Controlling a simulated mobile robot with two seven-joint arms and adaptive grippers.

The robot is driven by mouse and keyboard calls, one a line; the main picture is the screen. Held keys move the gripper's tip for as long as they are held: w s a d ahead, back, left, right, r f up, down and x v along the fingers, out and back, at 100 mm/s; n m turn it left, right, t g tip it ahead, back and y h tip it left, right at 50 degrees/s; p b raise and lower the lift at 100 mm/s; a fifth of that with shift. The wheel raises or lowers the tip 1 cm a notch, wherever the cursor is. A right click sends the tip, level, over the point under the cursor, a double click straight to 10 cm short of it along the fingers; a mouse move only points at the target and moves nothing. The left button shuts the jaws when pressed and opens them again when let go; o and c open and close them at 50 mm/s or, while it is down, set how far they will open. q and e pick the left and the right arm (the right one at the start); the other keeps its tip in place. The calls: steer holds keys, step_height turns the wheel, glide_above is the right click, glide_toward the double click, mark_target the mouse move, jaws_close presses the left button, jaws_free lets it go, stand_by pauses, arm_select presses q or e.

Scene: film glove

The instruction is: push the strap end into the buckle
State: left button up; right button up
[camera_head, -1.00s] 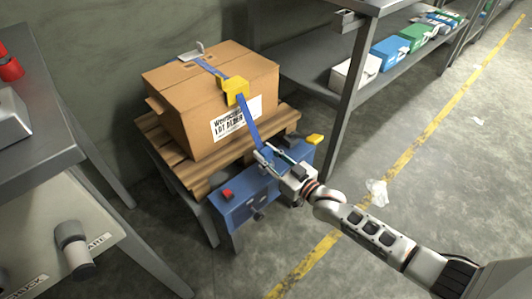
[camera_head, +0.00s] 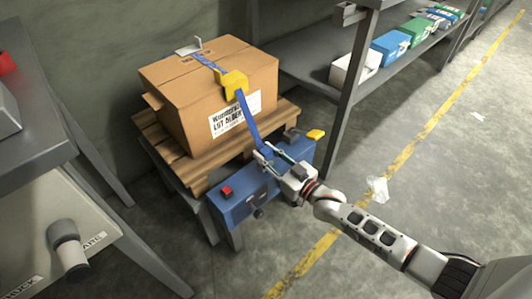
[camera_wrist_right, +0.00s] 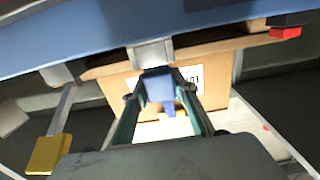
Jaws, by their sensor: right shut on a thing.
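A blue strap (camera_head: 248,119) runs over the cardboard box (camera_head: 178,103) and through a yellow corner piece (camera_head: 234,84), then down the front. My right gripper (camera_head: 266,156) is at its lower part, above the blue unit (camera_head: 238,207). In the right wrist view the right gripper (camera_wrist_right: 164,100) is shut on the blue strap end (camera_wrist_right: 160,86). A grey metal piece (camera_wrist_right: 152,52), which looks like the buckle, is on the blue unit right by the strap end. I cannot tell whether the end is inside it. My left gripper is not in view.
The box stands on a wooden pallet (camera_head: 205,178). The blue unit has a red button (camera_head: 226,191) and a yellow handle (camera_head: 315,134). A grey shelf post (camera_head: 347,110) stands right of the box. A grey table (camera_head: 50,125) is at left. The floor at right is mostly clear.

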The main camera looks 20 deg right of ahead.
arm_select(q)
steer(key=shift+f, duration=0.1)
arm_select(e)
steer(key=shift+f, duration=0.2)
steer(key=o, duration=1.2)
